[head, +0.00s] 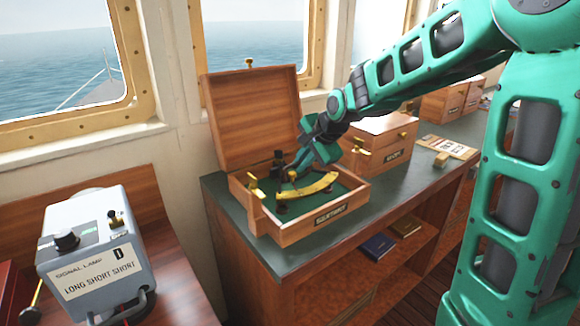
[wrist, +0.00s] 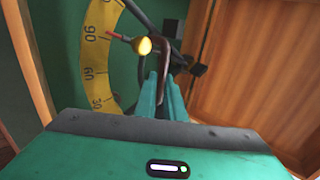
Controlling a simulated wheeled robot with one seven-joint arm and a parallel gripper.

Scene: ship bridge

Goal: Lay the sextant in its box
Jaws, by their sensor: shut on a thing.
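The sextant (head: 308,190) has a yellow brass arc and a black frame. It is over the green-lined inside of an open wooden box (head: 322,225) labelled as the sextant's. In the head view it looks within the box walls; I cannot tell if it rests on the lining. My gripper (head: 303,164) is inside the box opening and shut on the sextant's dark frame. In the wrist view my gripper (wrist: 168,88) pinches a dark bar, with the numbered yellow arc (wrist: 93,60) to its left. The box lid (head: 250,115) stands open at the back.
The box stands on a dark green counter (head: 285,262). Closed wooden boxes (head: 378,135) stand to its right, beyond my arm. A grey signal lamp (head: 95,250) is at the lower left. Two books (head: 377,245) lie on the shelf below.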

